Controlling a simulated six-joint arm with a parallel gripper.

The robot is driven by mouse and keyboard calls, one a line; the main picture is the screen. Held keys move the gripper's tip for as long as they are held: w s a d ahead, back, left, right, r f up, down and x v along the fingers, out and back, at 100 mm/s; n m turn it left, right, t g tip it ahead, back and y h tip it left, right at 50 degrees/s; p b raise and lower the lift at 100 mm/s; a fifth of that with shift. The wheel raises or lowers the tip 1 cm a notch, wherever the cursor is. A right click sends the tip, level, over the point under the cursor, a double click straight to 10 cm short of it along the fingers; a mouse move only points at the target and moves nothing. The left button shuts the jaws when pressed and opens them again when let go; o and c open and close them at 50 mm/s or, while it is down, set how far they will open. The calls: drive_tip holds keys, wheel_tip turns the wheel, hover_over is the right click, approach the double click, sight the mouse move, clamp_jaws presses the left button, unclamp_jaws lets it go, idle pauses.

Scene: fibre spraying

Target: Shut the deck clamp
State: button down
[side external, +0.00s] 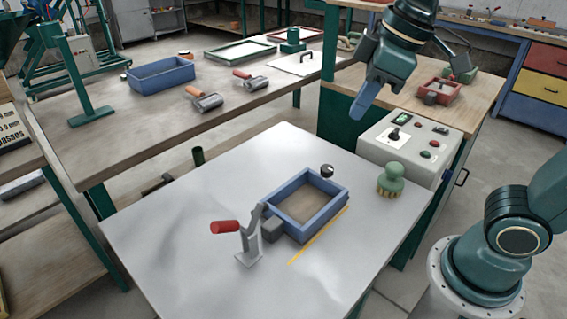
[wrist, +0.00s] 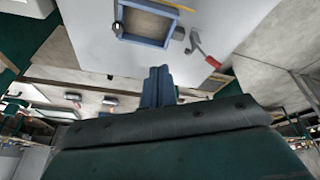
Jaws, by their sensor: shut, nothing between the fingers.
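The deck clamp (side external: 248,245) is a grey metal toggle clamp standing on the pale table beside the near left corner of the blue frame. Its red handle (side external: 224,227) sticks out to the left, away from the frame, and a grey arm rises upright near the corner. The clamp also shows in the wrist view, its red handle (wrist: 208,56) to the right of the frame. My gripper (side external: 362,108) is high above the back right of the table, well apart from the clamp. Its blue fingers (wrist: 158,72) are together and empty.
The blue frame (side external: 341,191) lies flat on the pale table (side external: 170,240), with a yellow strip (side external: 318,236) along its right side. A dark knob (side external: 327,171) and a green brush (side external: 391,177) stand behind and right. A control box (side external: 405,150) adjoins. The table's left side is clear.

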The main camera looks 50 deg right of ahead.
drive_tip(key=w+a+n+g, duration=0.1)
drive_tip(key=w+a+n, duration=0.35)
drive_tip(key=a, duration=0.25)
drive_tip(key=n+g+h, duration=0.1)
drive_tip(key=n+g, duration=0.2)
drive_tip(key=n, duration=0.6)
hover_over(237, 225)
drive_tip(key=a, duration=0.9)
wheel_tip(237, 225, down, 7)
drive_tip(key=shift+w+a+f+n, duration=0.15)
drive_tip(key=shift+a+f+n, duration=0.15)
drive_tip(key=shift+a, duration=0.3)
wheel_tip(237, 225, down, 10)
drive_tip(key=shift+w+d+r, duration=0.1)
drive_tip(key=shift+d+r, duration=0.15)
drive_tip(key=shift+d, duration=0.4)
drive_tip(key=shift+s+d+r, duration=0.1)
drive_tip(key=shift+d+r, duration=0.1)
drive_tip(key=shift+d, duration=0.45)
drive_tip(key=shift+w+d+r, duration=0.1)
drive_tip(key=shift+d+r, duration=0.15)
drive_tip(key=shift+d, duration=0.4)
